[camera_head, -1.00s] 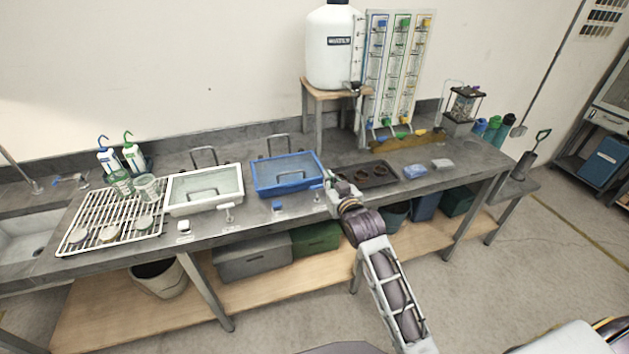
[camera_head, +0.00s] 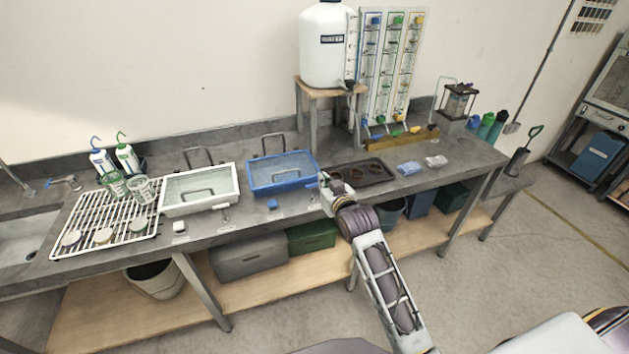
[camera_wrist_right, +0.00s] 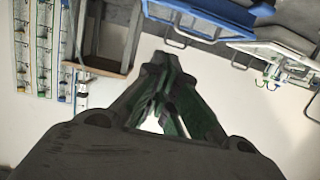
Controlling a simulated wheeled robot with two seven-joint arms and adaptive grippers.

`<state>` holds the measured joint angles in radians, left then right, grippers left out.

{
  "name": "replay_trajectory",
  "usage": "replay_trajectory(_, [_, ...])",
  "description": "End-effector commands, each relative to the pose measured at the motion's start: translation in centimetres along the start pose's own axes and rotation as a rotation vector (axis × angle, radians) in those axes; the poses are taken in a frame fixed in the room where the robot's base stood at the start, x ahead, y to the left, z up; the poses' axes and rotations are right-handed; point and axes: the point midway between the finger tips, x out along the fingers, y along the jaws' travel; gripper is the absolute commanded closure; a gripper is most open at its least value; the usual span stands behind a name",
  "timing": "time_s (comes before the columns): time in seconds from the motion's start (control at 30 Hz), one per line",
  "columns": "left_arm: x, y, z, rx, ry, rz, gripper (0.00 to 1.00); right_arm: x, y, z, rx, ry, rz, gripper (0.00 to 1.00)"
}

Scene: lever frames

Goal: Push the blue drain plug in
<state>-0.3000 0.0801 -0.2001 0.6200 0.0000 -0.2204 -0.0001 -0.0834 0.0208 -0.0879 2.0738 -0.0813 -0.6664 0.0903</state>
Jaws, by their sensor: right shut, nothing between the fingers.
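The blue tub (camera_head: 284,187) stands on the grey bench, left of my right gripper. A small blue piece at its front right corner (camera_head: 313,186), which looks like the blue drain plug, is partly covered by that gripper; how far in it sits cannot be told. My right gripper (camera_head: 324,180) is shut and empty, close beside that corner; contact cannot be told. In the right wrist view its dark fingers (camera_wrist_right: 163,72) are together, with the blue tub (camera_wrist_right: 190,14) beyond them. My left gripper is not in view.
A dark tray (camera_head: 374,168) with several round pieces is just right of my gripper.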

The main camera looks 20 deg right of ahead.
Motion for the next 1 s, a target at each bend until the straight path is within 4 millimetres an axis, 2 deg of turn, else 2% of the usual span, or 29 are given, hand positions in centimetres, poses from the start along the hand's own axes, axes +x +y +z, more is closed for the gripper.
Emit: replay_trajectory(1.0, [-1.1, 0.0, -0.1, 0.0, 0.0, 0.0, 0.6, 8.4, 0.0, -0.1, 0.0, 0.0, 0.0, 1.0])
